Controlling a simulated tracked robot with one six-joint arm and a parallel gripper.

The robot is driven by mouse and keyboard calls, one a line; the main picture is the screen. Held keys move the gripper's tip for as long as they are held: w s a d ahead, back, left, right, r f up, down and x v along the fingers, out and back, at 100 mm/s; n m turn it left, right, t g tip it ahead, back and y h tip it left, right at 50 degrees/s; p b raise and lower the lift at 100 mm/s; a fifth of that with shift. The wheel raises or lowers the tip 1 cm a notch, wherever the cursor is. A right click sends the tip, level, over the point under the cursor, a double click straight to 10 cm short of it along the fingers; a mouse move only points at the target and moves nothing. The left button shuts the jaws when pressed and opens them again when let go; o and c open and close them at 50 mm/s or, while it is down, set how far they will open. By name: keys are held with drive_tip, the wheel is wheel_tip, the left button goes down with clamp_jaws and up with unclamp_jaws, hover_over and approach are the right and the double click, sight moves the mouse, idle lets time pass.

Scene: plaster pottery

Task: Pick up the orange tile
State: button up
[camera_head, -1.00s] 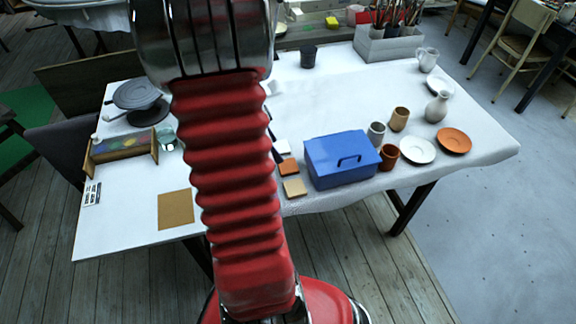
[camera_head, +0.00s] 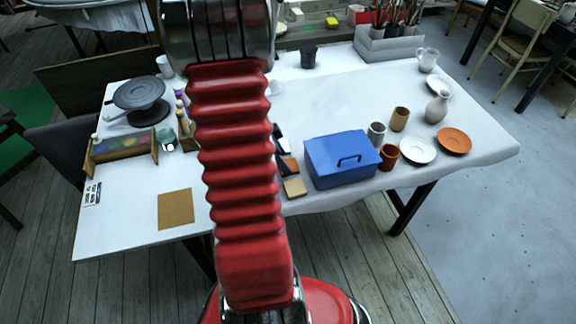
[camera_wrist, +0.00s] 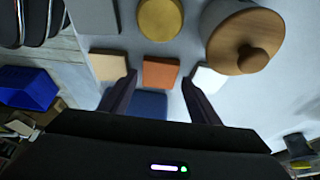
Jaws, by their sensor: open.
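The orange tile (camera_wrist: 160,73) lies flat in the wrist view, centred between and just ahead of my gripper's fingertips. My gripper (camera_wrist: 159,82) is open, with one dark finger at each side and nothing held. A tan tile (camera_wrist: 107,66) is left of the orange one and a white tile (camera_wrist: 208,80) right of it, each close to a fingertip. In the head view the orange tile (camera_head: 291,165) is partly covered by a dark finger, left of the blue box; most of my gripper is hidden behind my red arm.
A blue tile (camera_wrist: 149,104) lies between the fingers, partly hidden. A yellow disc (camera_wrist: 160,18), a grey piece (camera_wrist: 97,14) and a wooden-lidded jar (camera_wrist: 245,40) are beyond. The blue box (camera_head: 341,160) stands beside the tiles; cups and saucers are to its right.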

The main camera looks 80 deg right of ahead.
drive_tip(key=shift+x, duration=1.05)
drive_tip(key=shift+c, duration=0.7)
drive_tip(key=c, duration=0.7)
drive_tip(key=shift+r, duration=0.1)
drive_tip(key=shift+c, duration=0.2)
wheel_tip(320, 180, up, 10)
